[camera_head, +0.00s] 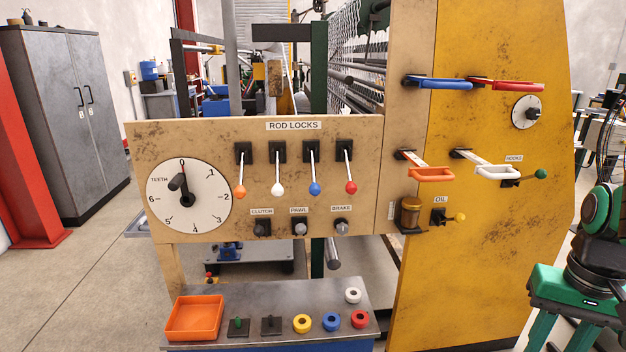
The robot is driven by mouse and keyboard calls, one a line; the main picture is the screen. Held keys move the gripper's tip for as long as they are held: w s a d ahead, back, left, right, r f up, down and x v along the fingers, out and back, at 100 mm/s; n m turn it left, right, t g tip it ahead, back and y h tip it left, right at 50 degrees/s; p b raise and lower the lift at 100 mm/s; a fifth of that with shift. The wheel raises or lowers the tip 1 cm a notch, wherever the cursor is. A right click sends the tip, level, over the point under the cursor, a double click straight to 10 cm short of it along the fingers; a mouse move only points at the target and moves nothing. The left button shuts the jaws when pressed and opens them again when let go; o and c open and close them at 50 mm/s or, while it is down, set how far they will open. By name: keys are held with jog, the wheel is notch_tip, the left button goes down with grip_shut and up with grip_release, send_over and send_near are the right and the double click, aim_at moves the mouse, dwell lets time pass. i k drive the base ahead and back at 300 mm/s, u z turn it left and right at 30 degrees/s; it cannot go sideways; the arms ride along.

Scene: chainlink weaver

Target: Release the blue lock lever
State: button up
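The blue lock lever is third from the left in a row of levers under the "ROD LOCKS" label (293,126) on the tan panel (215,137). Its blue knob (315,189) hangs at the lower end of a thin pale rod, below a black slotted mount (311,151). The orange-knobbed lever (240,192) and white-knobbed lever (278,190) are to its left, and the red-knobbed lever (351,187) is to its right. All point downward. My gripper is not in view.
Below the levers are clutch (262,228), pawl (300,228) and brake (341,226) knobs. A grey bench (262,295) holds an orange tray (194,318) and coloured rings. Blue (440,83), red, orange and white handles jut out at right. Open floor (80,290) lies left.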

aim_at(314, 189)
jog(key=z, duration=0.95)
jog(key=k, duration=1.1)
jog(key=u, duration=0.95)
jog(key=i, duration=1)
